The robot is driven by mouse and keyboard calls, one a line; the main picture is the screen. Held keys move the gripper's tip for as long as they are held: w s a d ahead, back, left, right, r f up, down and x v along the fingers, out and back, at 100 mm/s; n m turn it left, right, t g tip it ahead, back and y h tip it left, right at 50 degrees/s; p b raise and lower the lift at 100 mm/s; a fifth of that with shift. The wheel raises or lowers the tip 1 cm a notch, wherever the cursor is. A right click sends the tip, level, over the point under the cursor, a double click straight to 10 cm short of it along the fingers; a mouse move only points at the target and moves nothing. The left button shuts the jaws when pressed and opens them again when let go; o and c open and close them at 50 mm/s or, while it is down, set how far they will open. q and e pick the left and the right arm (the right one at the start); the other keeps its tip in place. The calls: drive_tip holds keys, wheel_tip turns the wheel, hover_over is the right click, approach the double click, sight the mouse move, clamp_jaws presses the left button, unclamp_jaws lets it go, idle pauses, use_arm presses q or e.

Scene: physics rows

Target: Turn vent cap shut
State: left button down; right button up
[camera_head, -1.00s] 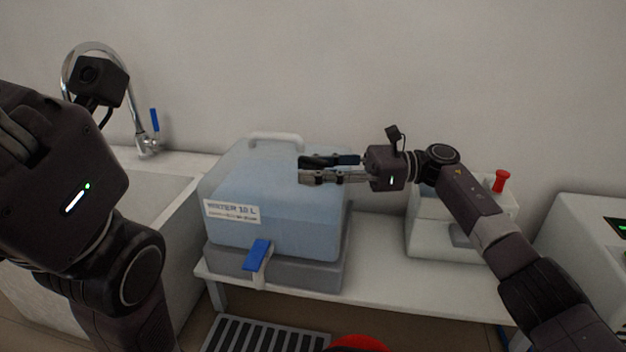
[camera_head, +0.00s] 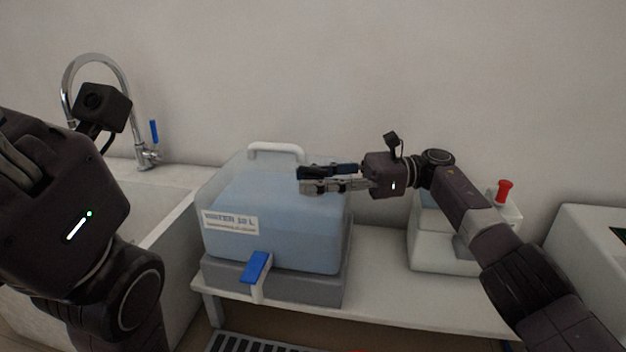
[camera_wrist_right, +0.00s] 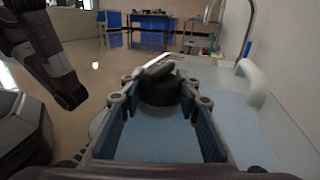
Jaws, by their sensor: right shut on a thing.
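The water container (camera_head: 270,215) is a translucent bluish box with a label on its front. The vent cap (camera_wrist_right: 158,90) is a dark round cap with a raised ridge on the container's top, seen in the right wrist view. My right gripper (camera_head: 303,180) reaches in from the right over the container top. In the right wrist view its blue-padded fingers (camera_wrist_right: 160,86) stand on both sides of the cap, shut on it. In the head view the fingers hide the cap. My left gripper (camera_head: 15,155) is at the left edge, away from the container; its fingers are partly cut off.
A white handle (camera_head: 276,150) rises from the container top. A blue tap (camera_head: 256,266) sticks out at its front. A sink with a chrome faucet (camera_head: 140,130) is at left. A white device with a red knob (camera_head: 504,190) stands at right. Bare counter (camera_head: 380,270) lies between.

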sight(313, 168)
drive_tip(key=o, duration=1.2)
wheel_tip(313, 168, up, 10)
